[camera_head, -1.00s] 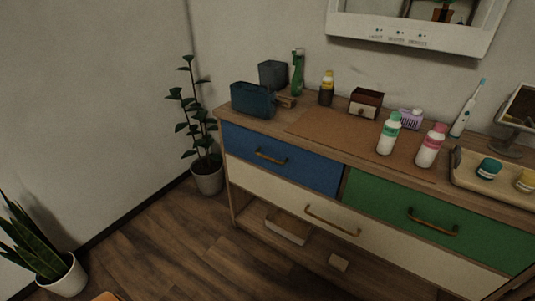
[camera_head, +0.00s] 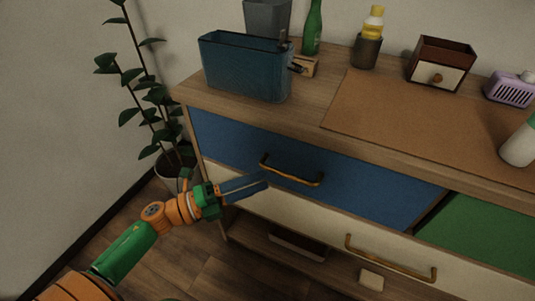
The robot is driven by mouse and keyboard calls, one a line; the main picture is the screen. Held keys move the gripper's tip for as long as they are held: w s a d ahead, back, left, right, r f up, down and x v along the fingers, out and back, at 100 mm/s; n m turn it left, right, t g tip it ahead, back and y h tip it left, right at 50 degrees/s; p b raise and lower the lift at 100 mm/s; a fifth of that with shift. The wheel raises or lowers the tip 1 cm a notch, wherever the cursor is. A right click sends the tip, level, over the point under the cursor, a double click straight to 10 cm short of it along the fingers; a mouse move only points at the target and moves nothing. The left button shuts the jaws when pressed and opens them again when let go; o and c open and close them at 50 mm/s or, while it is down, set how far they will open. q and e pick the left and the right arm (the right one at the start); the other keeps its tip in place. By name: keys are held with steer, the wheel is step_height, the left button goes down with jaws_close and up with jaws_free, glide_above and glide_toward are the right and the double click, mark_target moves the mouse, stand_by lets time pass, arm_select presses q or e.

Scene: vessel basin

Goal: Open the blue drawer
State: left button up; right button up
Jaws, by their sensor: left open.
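The blue drawer (camera_head: 345,187) is shut, flush in the upper left of the wooden cabinet. Its brass handle (camera_head: 291,174) runs across the middle of its front. My left gripper (camera_head: 254,184) reaches in from the lower left with its fingers pointing right, toward the handle's left end. It is open with nothing seen between its fingers. The fingertips appear close to the handle, but I cannot tell whether they touch it. My right gripper is not in view.
A green drawer (camera_head: 487,238) is at the right and a cream drawer (camera_head: 325,222) below. A blue bin (camera_head: 243,70), a green bottle (camera_head: 312,28) and a small wooden box (camera_head: 440,65) stand on top. A potted plant (camera_head: 155,110) stands close left of the cabinet.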

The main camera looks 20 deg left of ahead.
mark_target(287, 173)
arm_select(q)
steer(key=shift+m, duration=0.3)
steer(key=w+d, duration=0.1)
steer(key=d, duration=0.1)
steer(key=w+d+r, duration=0.1)
steer(key=d, duration=0.1)
steer(key=w+d+p, duration=0.1)
steer(key=shift+w+d+r, duration=0.3)
steer(key=shift+d+r, duration=0.1)
steer(key=shift+w+d, duration=0.1)
steer(key=shift+w, duration=0.05)
jaws_close()
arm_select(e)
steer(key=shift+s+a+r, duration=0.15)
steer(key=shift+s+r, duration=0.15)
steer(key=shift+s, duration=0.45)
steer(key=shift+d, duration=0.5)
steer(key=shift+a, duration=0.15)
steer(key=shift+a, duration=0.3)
